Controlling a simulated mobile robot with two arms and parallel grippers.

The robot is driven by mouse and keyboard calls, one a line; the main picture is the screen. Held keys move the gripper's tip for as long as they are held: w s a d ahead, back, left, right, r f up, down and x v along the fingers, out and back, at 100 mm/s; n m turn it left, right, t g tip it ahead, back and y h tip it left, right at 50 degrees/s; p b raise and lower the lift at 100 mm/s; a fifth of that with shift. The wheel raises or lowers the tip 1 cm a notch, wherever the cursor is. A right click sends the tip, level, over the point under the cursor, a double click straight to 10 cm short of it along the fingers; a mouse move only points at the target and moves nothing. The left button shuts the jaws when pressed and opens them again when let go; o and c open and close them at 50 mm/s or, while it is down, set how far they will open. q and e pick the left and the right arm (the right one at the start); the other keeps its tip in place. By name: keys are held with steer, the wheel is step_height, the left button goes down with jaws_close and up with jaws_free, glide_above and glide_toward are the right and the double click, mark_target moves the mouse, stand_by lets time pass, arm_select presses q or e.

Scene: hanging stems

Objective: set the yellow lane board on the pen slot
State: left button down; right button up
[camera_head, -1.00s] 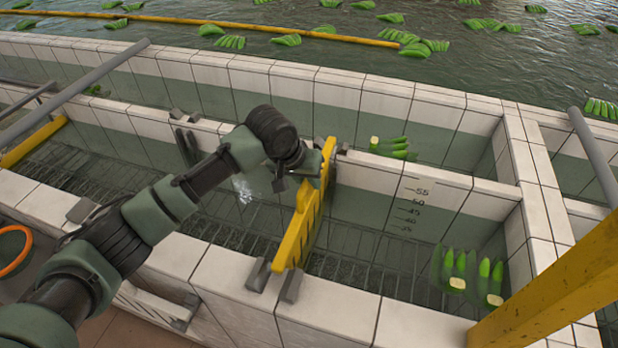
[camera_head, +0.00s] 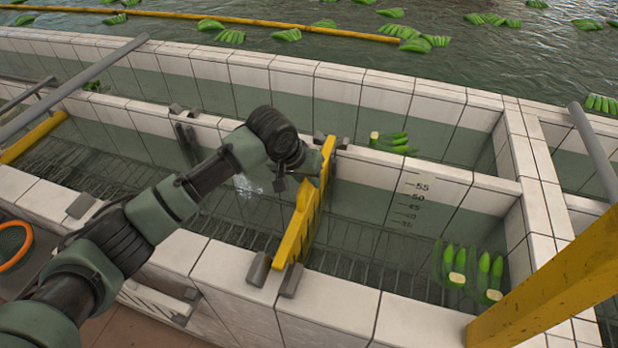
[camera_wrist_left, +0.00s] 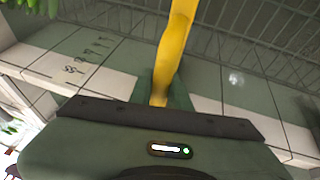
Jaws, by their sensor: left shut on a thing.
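The yellow lane board (camera_head: 299,228) stands on edge across the water channel, between the near and far tiled walls. My left gripper (camera_head: 316,166) is shut on its upper edge near the far end. In the left wrist view the board (camera_wrist_left: 176,45) runs away from the jaws over the grating. The pen slot (camera_head: 274,275) shows as two grey brackets on the near wall, with the board's near end between them. At the far wall the board's end is beside another grey bracket (camera_head: 344,143). I cannot tell whether its bottom is fully seated. My right gripper is out of view.
Green banana bunches lie in the channel's right end (camera_head: 470,272) and just past the far wall (camera_head: 393,143). A yellow beam (camera_head: 560,275) crosses the lower right. Grey pipes (camera_head: 75,88) span the walls at left. Depth marks (camera_head: 411,205) are on the far wall.

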arm_select(q)
steer(key=shift+f, duration=0.2)
jaws_free()
steer(key=shift+f, duration=0.1)
stand_by(0.4)
steer(key=shift+s+a+r+p, duration=0.1)
steer(key=shift+r+p, duration=0.5)
steer(key=shift+p, duration=0.05)
steer(key=p+v, duration=0.9)
steer(key=p, duration=0.1)
stand_by(0.5)
steer(key=shift+s+f, duration=0.1)
stand_by(0.3)
